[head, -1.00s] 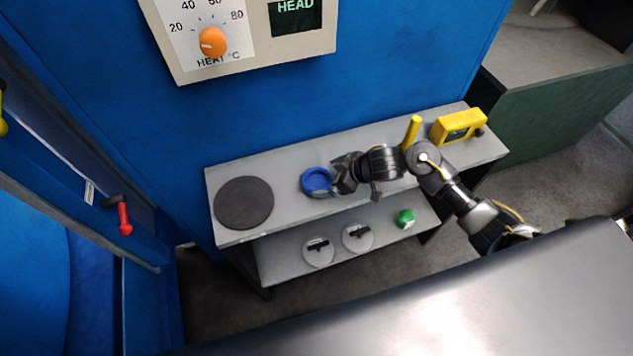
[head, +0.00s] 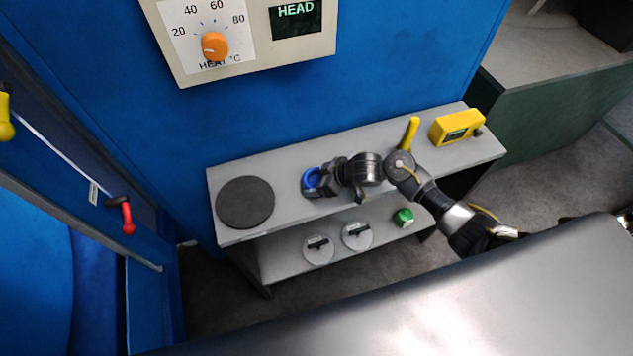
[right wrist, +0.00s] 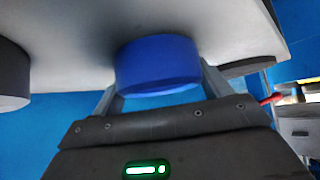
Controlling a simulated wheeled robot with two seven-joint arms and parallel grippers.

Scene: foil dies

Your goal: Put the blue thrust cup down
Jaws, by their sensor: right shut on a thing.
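The blue thrust cup (head: 311,178) is a short round blue cup at the middle of the grey bench top. My right gripper (head: 319,184) is shut on it from the right, and its fingers hide the cup's front and right side. In the right wrist view the cup (right wrist: 158,66) sits between the two fingers of the right gripper (right wrist: 160,88), close to the pale bench surface. I cannot tell whether the cup's base touches the bench. My left gripper is out of view.
A dark round pad (head: 245,203) lies left of the cup on the bench top (head: 285,205). A yellow box (head: 457,127) and a yellow upright handle (head: 411,132) are at the right. The lower shelf holds two grey discs (head: 318,250) (head: 357,236) and a green knob (head: 403,217).

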